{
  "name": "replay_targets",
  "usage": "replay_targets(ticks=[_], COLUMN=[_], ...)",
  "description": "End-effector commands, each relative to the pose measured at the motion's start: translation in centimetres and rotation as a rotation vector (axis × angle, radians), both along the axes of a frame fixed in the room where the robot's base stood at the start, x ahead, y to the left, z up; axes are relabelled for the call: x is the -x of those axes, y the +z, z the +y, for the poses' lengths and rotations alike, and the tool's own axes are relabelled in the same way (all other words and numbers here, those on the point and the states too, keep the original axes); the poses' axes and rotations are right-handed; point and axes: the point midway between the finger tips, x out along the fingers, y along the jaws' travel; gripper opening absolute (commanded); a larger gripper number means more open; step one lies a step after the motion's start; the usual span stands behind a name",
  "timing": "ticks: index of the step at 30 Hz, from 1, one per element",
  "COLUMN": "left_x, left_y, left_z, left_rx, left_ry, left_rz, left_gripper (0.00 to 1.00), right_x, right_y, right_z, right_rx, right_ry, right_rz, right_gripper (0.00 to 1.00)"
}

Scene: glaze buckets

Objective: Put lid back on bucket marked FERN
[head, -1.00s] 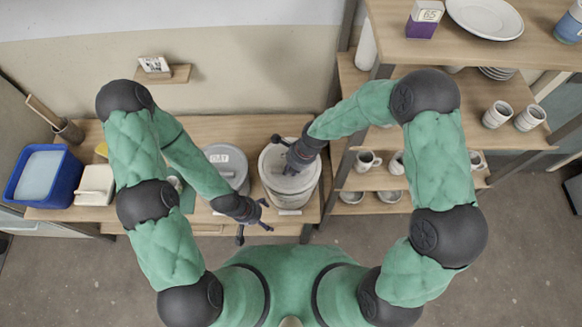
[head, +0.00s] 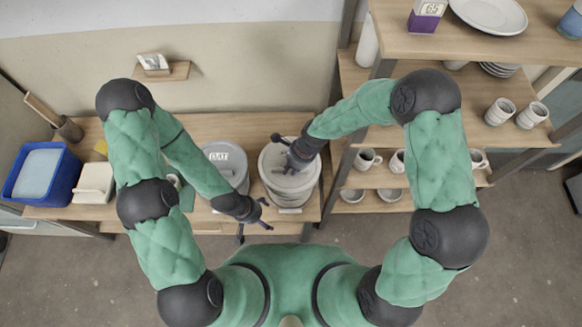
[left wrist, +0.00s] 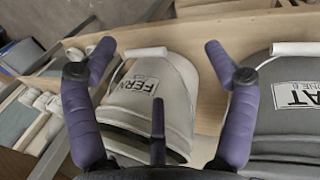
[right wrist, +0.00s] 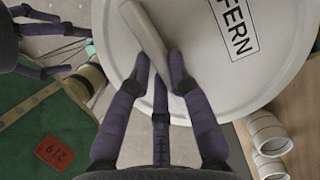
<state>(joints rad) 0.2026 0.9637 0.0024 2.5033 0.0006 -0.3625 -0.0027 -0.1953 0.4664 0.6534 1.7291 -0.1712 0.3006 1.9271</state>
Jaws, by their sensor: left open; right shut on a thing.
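The light grey lid marked FERN (right wrist: 235,60) fills much of the right wrist view. My right gripper (right wrist: 163,75) is shut on its bar handle (right wrist: 145,38). In the head view, my right gripper (head: 297,160) holds the lid (head: 288,183) over the top of the right-hand bucket. I cannot tell whether the lid is fully seated. The left wrist view shows the FERN bucket's label (left wrist: 138,84) and pale wall (left wrist: 172,75). My left gripper (head: 254,217) is open and empty, in front of the buckets.
The OAT bucket (head: 222,157) stands close on the left, with its lid on. A shelf unit (head: 480,55) with crockery rises at the right. A blue tub (head: 60,185) and a white container (head: 94,182) stand at the bench's left end.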

Motion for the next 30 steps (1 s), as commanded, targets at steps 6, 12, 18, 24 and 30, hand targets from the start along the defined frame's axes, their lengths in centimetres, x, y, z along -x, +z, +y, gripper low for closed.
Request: replay_targets(ticks=[6, 12, 18, 24, 30], left_x=[0.00, 0.00, 0.00, 0.01, 0.00], left_y=[0.02, -0.04, -0.38, -0.72, -0.85], left_z=[0.00, 0.00, 0.00, 0.00, -0.01], left_rx=[0.000, 0.000, 0.000, 0.000, 0.000], left_ry=[0.000, 0.000, 0.000, 0.000, 0.000], left_rz=[0.000, 0.000, 0.000, 0.000, 0.000], left_gripper=[0.85, 0.85, 0.85, 0.85, 0.85], right_x=[-0.04, -0.05, -0.05, -0.07, -0.08], right_y=[0.05, -0.01, -0.33, -0.64, -0.75], right_z=[0.00, -0.01, -0.01, -0.01, -0.02], right_rx=[0.000, 0.000, 0.000, 0.000, 0.000], right_ry=[0.000, 0.000, 0.000, 0.000, 0.000], right_rz=[-0.001, -0.001, -0.001, -0.001, -0.001], right_gripper=[0.00, 0.00, 0.00, 0.00, 0.00])
